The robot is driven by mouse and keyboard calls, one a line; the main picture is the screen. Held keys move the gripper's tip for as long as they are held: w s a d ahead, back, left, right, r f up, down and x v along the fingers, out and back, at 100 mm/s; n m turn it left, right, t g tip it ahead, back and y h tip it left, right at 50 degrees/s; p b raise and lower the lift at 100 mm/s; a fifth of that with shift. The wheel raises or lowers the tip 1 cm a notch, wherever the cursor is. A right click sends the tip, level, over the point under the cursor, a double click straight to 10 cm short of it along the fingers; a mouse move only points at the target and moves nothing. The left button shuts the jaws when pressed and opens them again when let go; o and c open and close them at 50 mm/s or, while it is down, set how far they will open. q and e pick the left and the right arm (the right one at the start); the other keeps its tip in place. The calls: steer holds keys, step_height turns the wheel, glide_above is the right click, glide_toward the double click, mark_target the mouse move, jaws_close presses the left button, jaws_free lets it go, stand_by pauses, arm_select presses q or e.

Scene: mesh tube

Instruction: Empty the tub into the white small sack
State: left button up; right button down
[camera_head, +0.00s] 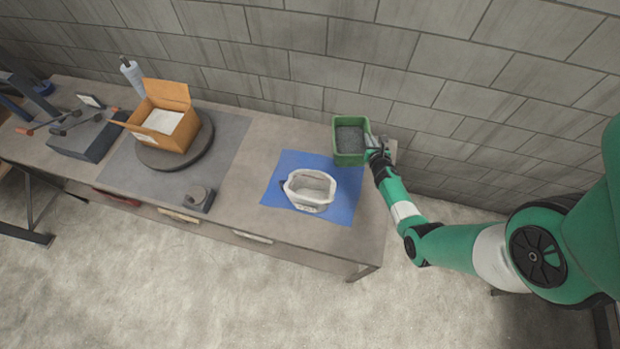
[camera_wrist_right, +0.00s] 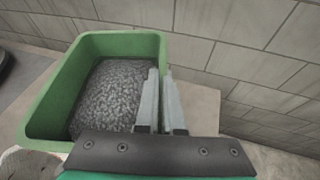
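The green tub (camera_head: 337,151) is at the back right of the table, and grey granular stuff (camera_wrist_right: 108,95) lies in it. It also shows in the right wrist view (camera_wrist_right: 52,92). My right gripper (camera_head: 373,143) is at the tub's right wall. Its two fingers (camera_wrist_right: 161,98) are close together, one on each side of that wall, and look closed on it. The white small sack (camera_head: 309,198) stands open-topped on a blue mat (camera_head: 342,207), left of and nearer than the tub. My left gripper is not in view.
The table (camera_head: 262,243) has a grey mat (camera_head: 225,138) to the left. An open cardboard box (camera_head: 166,142) sits on a round dark turntable (camera_head: 203,147). A small dark device (camera_head: 199,198) lies at the front edge. A block wall (camera_head: 320,60) runs close behind.

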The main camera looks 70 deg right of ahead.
mark_target(350, 143)
steer(key=shift+w+d+f, duration=0.1)
steer(key=shift+d, duration=0.15)
steer(key=shift+w+d+f+b, duration=0.1)
steer(key=shift+d+f+b, duration=0.05)
steer(key=shift+b, duration=0.3)
steer(key=shift+a+f+b, duration=0.25)
steer(key=shift+f+b, duration=0.15)
steer(key=shift+f, duration=0.15)
step_height(350, 143, down, 8)
steer(key=b, duration=0.8)
steer(key=shift+f, duration=0.15)
